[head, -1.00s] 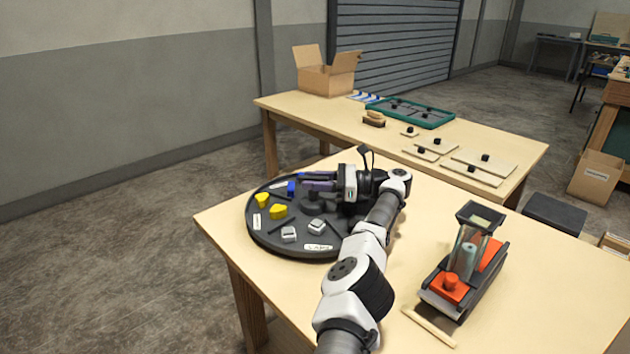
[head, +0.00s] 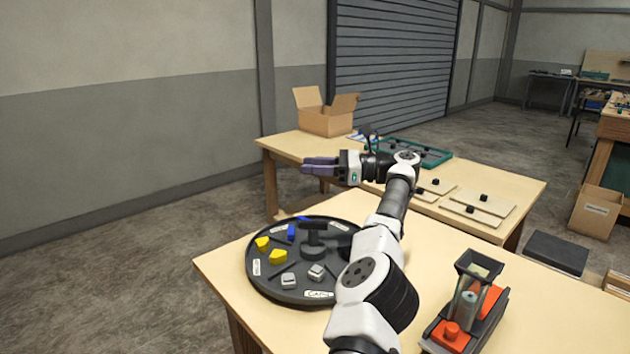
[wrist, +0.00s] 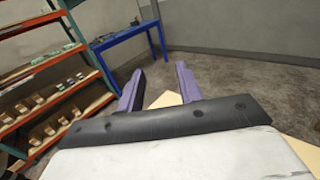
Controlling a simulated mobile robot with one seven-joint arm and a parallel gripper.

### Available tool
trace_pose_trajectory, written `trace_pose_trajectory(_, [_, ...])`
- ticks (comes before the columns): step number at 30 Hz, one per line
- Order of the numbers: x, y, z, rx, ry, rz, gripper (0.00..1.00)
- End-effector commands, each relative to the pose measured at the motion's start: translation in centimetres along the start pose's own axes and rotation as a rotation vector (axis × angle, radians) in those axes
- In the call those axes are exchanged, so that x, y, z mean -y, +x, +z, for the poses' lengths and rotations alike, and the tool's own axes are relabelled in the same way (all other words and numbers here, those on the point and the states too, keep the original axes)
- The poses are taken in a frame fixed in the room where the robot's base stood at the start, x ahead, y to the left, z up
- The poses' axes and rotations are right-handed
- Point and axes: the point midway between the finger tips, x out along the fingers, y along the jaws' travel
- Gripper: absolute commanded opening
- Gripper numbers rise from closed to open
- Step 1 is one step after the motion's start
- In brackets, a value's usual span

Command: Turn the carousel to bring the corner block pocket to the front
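The carousel (head: 270,290) is a round dark tray on the near table. It has a dark T-shaped handle (head: 313,228) at its middle. Dividers separate its pockets. Yellow blocks (head: 278,257) lie at its left, grey-white blocks (head: 288,280) at the front and blue pieces (head: 291,232) at the back. A white label reading "CAPS" (head: 318,294) faces the front; other labels are too small to read. My arm hides the carousel's right part. My gripper (head: 308,166) is raised above and behind the carousel, touching nothing. Its purple fingers stand apart and empty in the wrist view (wrist: 158,78).
A red and black device with a clear hopper (head: 468,305) stands on the near table, right of my arm. The far table holds a cardboard box (head: 326,112), a green tray (head: 432,155) and flat boards with dark knobs (head: 477,210). The wrist view shows shelves (wrist: 50,95).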

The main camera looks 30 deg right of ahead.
Motion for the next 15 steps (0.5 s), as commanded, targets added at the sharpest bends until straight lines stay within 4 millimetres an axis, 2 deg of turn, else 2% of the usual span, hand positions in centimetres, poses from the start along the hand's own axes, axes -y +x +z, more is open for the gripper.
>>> trace_pose_trajectory(1, [0.0, 0.0, 1.6, 0.000, -0.001, 0.000, 0.35])
trace_pose_trajectory(6, [0.0, 0.0, 3.1, 0.000, -0.001, 0.001, 0.35])
trace_pose_trajectory(15, [0.0, 0.0, 3.8, 0.000, -0.001, 0.001, 0.35])
